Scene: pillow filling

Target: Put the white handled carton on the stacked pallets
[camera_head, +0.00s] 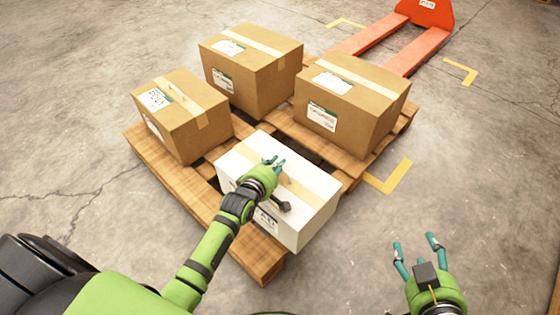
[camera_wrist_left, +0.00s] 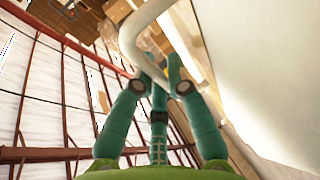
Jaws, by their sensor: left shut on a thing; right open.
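The white carton (camera_head: 318,213) has tan tape along its top and is over the near corner of the stacked pallets (camera_head: 165,187). I cannot tell whether its base touches the boards. My left gripper (camera_head: 273,163) is above the carton's top, shut on its handle. In the left wrist view a pale curved handle (camera_wrist_left: 128,38) runs between the fingers (camera_wrist_left: 164,85), and a white surface (camera_wrist_left: 250,60) fills the right side. My right gripper (camera_head: 420,245) is open and empty over the floor, right of the pallets.
Brown taped cartons stand on the pallets at the left (camera_head: 182,125), back (camera_head: 250,75) and right (camera_head: 350,105). An orange pallet jack (camera_head: 415,45) is behind the pallets. Yellow corner marks (camera_head: 390,178) lie on the concrete floor.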

